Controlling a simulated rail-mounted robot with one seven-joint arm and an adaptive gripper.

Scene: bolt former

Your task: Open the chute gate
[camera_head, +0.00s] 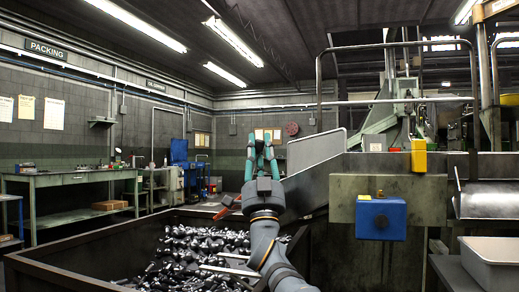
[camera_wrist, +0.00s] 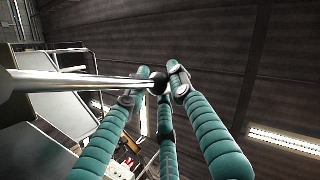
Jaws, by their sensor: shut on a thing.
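My gripper (camera_head: 261,146) has teal fingers and points up in front of the sloping metal chute (camera_head: 305,190). In the wrist view, the fingertips (camera_wrist: 157,82) are closed around the end of a shiny metal rod (camera_wrist: 85,82) with a black ball knob (camera_wrist: 158,83). The rod enters from the left of that view. In the head view, the rod and knob are too small or hidden to make out. A pale grey panel (camera_head: 316,148) stands upright at the chute; I cannot tell if it is the gate.
A dark-walled bin (camera_head: 75,250) full of shiny metal parts (camera_head: 190,255) lies below my arm. A blue box (camera_head: 381,218) and a yellow box (camera_head: 418,155) are on the machine at right. A grey tray (camera_head: 492,262) is at the lower right. A green workbench (camera_head: 75,178) stands at left.

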